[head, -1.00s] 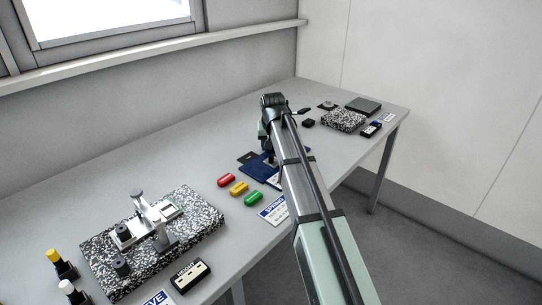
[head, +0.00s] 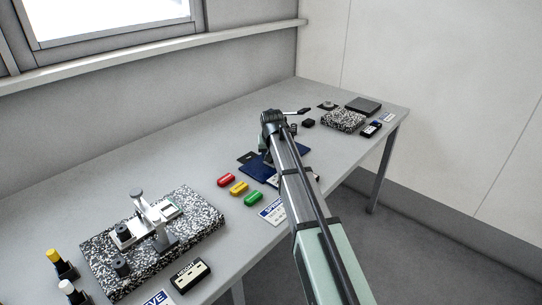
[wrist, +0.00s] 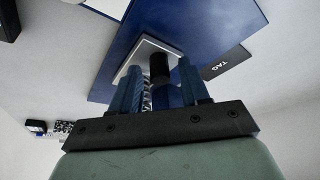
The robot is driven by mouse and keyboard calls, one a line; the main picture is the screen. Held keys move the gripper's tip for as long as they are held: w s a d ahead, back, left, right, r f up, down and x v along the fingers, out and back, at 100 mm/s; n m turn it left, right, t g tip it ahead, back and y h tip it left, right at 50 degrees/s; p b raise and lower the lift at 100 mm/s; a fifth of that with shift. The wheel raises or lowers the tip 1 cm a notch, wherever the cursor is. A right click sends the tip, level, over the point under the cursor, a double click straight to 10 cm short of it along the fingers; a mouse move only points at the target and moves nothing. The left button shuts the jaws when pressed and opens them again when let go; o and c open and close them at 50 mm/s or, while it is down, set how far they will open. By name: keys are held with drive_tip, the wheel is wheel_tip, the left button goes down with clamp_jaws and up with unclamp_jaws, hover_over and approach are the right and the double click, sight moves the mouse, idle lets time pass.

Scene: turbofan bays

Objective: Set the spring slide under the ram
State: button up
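The spring slide (wrist: 176,50), a pale plate with a black knob and a coil spring, lies on a blue mat in the wrist view. My gripper (wrist: 158,75) is close over it, fingers spread on either side of the knob and spring. Gaps show beside the knob, so the gripper looks open. In the head view my arm hides the slide and fingertips. The ram stand (head: 160,226), a metal frame with an upright post, stands on a speckled granite plate at lower left, far from my gripper.
The blue mat (head: 254,169) lies mid-bench. Red (head: 226,180), yellow (head: 238,188) and green (head: 252,199) blocks lie left of my arm. A height display (head: 190,274) lies before the granite plate (head: 207,210). Another granite block (head: 343,121) is at the far right.

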clamp_jaws()
idle(0.3)
drive_tip(key=shift+w+d, duration=1.25)
drive_tip(key=shift+c, duration=1)
unclamp_jaws()
drive_tip(key=o, duration=0.3)
drive_tip(key=shift+s+r, duration=0.1)
drive_tip(key=v, duration=1.3)
drive_tip(key=shift+s+r, duration=0.15)
drive_tip(key=shift+r, duration=0.1)
